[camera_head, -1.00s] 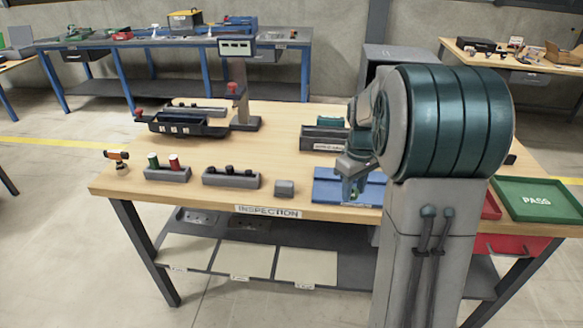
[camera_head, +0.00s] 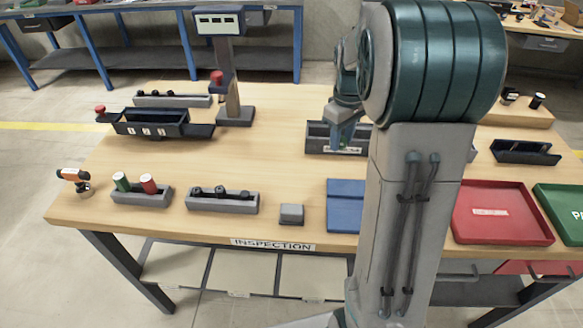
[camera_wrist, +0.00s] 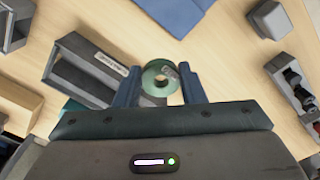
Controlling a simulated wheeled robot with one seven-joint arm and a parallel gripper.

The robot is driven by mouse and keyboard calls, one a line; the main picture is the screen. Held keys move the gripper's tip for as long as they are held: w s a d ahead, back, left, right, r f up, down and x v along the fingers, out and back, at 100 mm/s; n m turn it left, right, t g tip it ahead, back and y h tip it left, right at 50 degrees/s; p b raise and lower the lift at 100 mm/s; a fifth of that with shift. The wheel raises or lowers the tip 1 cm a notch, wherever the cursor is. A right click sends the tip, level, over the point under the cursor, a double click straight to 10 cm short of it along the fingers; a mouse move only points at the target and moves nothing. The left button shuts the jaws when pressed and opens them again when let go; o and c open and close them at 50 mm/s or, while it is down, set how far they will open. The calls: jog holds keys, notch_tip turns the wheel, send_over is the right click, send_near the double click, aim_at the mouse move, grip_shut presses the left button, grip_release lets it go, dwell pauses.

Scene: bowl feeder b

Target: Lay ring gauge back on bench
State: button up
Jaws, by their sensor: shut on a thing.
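My gripper (camera_wrist: 161,86) is shut on the ring gauge (camera_wrist: 149,76), a green ring with a round hole, held between the two fingers in the wrist view. The wood-topped inspection bench (camera_head: 270,218) lies below; its bare top also shows in the wrist view (camera_wrist: 228,60). In the head view my gripper (camera_head: 345,140) is at the front of a labelled grey bin (camera_head: 318,143), behind the blue mat (camera_head: 345,212). The ring cannot be made out clearly there. The gap between the ring and the bench top cannot be told.
The labelled bin (camera_wrist: 78,62) stands close left of the gripper in the wrist view. A small grey block (camera_head: 291,214) and a plug holder (camera_head: 222,202) stand left of the mat. A red tray (camera_head: 500,238) lies right. The bench middle is clear.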

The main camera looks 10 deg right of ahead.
jog(key=p, duration=0.2)
send_over(297, 184)
notch_tip(297, 184, down, 7)
jog(key=shift+r, duration=0.15)
jog(key=shift+f, duration=2)
jog(key=shift+f, duration=0.15)
jog(key=o, duration=1)
